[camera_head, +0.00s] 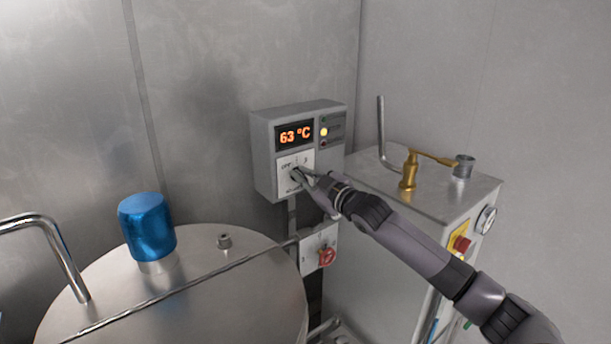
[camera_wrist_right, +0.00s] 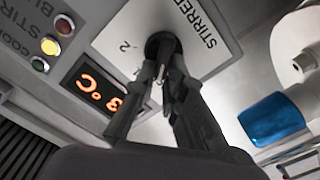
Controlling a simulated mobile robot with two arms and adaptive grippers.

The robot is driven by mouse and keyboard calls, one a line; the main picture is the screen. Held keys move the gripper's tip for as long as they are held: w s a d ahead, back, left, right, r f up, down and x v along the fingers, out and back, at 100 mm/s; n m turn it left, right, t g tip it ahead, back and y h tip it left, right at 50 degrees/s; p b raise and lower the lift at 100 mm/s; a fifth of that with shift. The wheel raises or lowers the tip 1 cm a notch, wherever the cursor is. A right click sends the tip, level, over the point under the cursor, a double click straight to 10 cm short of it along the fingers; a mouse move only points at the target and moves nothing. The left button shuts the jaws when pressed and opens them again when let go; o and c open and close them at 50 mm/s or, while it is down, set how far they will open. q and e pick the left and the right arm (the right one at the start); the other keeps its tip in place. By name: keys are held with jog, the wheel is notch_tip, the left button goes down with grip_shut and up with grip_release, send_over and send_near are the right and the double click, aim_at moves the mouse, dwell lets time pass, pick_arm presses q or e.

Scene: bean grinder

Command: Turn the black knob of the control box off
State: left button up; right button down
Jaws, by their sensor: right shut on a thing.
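The grey control box (camera_head: 263,150) is fixed on the metal wall, with an orange display (camera_head: 294,135) reading 63 °C and a white dial plate (camera_head: 307,157) below it. In the wrist view the box (camera_wrist_right: 85,15) fills the upper left. The black knob (camera_wrist_right: 161,42) sits on the white plate (camera_wrist_right: 118,36) there, partly hidden by the fingers. My right gripper (camera_head: 302,176) reaches the plate from the right and is shut on the knob, its fingertips (camera_wrist_right: 163,75) at the knob in the wrist view. I cannot read the knob's exact setting. My left gripper is not in view.
A steel vessel (camera_head: 210,305) with a blue cap (camera_head: 147,228) stands at the lower left. A red rotary switch (camera_head: 327,256) sits below the box. A metal cabinet (camera_head: 455,195) with a brass valve (camera_head: 409,172) stands at the right. A yellow light (camera_wrist_right: 50,46) is lit on the box.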

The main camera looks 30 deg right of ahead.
jog(key=shift+a+n, duration=0.1)
jog(key=shift+n, duration=0.8)
jog(key=shift+f, duration=0.1)
jog(key=c, duration=1.7)
grip_release()
jog(key=shift+o, duration=0.2)
jog(key=s, duration=1.2)
jog(key=shift+d, duration=0.45)
